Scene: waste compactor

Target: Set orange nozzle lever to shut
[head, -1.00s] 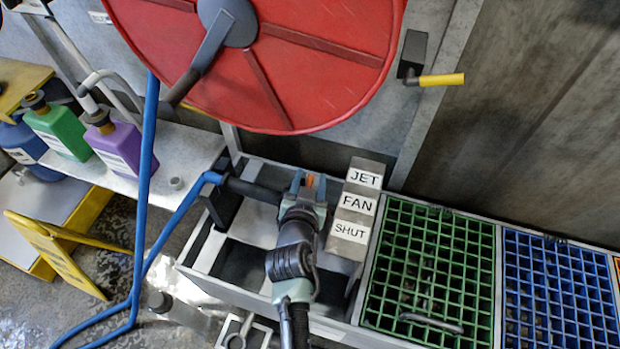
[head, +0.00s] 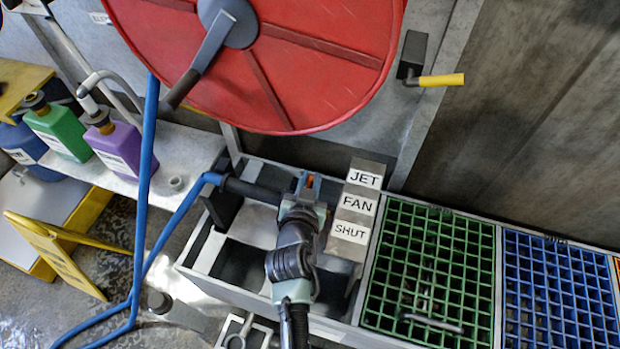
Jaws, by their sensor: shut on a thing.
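The orange nozzle lever (head: 310,181) shows as a small orange piece between the fingers of my gripper (head: 307,183), which is shut on it. The rest of the lever is hidden by my gripper and wrist. The dark nozzle body (head: 252,190) lies in a black cradle to the left, with the blue hose joined to its left end. Right of my gripper stands a label block (head: 347,244) with JET (head: 364,180) at the top, FAN (head: 357,204) in the middle and SHUT (head: 350,232) at the bottom. My gripper is level with the JET label.
A large red reel (head: 255,60) hangs close above my gripper. A green grate (head: 425,270) and a blue grate (head: 555,290) lie to the right. The blue hose (head: 147,190) runs at the left, near a shelf with bottles (head: 115,145). A yellow crank handle (head: 440,80) is at upper right.

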